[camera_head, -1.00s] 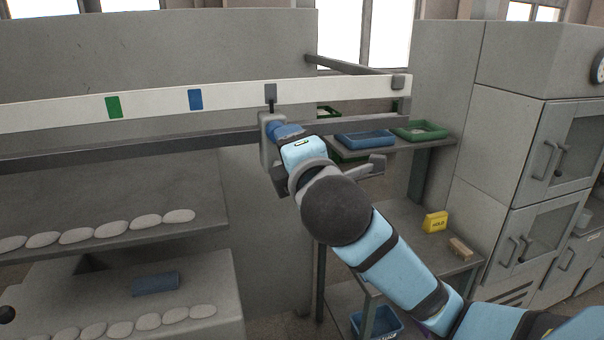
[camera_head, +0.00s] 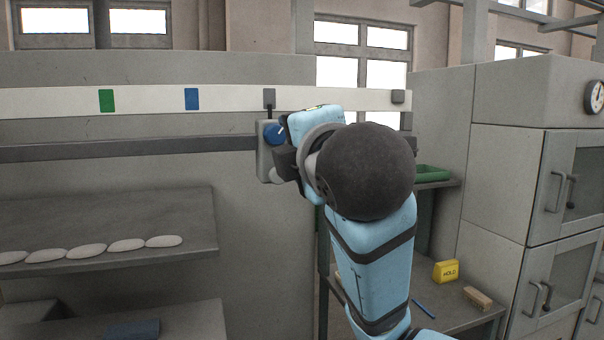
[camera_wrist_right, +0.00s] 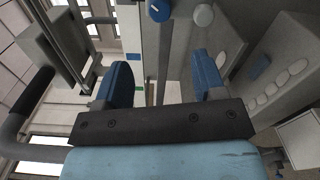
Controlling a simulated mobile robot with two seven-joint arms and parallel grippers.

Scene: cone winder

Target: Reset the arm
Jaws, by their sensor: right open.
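My right gripper shows in the right wrist view (camera_wrist_right: 161,72), its two blue fingers wide apart with nothing between them. In the head view its fingers are mostly hidden behind my wrist, beside a grey control box (camera_head: 264,160). The box carries a blue knob (camera_head: 274,133) with a white line. The knob also shows at the top of the wrist view (camera_wrist_right: 158,10), beyond the fingertips and apart from them, next to a round grey button (camera_wrist_right: 203,15). My left gripper is not in view.
A white rail (camera_head: 50,100) carries a green marker (camera_head: 106,100), a blue marker (camera_head: 191,98) and a grey one (camera_head: 269,97). Pale oval pieces lie on a shelf (camera_head: 150,210). At right are a yellow HOLD block (camera_head: 446,271), a brush (camera_head: 478,298), a green tray (camera_head: 432,174) and grey cabinets (camera_head: 500,180).

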